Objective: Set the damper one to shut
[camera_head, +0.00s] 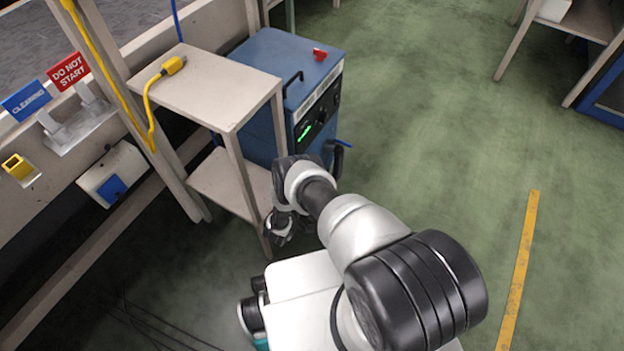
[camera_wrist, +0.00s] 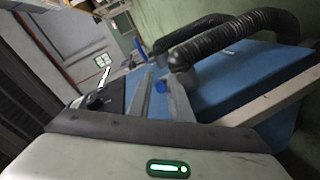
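A blue cabinet (camera_head: 288,65) stands beside a shelf stand; its dark front panel has a lit green display (camera_head: 305,132). A blue lever (camera_head: 343,143) sits on a dark fitting at the cabinet's lower front; which damper this is cannot be told. In the wrist view, black ribbed ducts (camera_wrist: 225,48) run above the blue cabinet side (camera_wrist: 255,75). A small blue lever-like part (camera_wrist: 138,44) shows beyond the fingers. My gripper (camera_head: 282,232) hangs low beside the shelf stand, left of the lever.
The two-tier shelf stand (camera_head: 200,90) is close to my arm and carries a yellow connector (camera_head: 173,65). A red part (camera_head: 320,54) lies on the cabinet top. Signs and a conveyor frame are at left. Green floor at right is clear around a yellow stripe (camera_head: 518,270).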

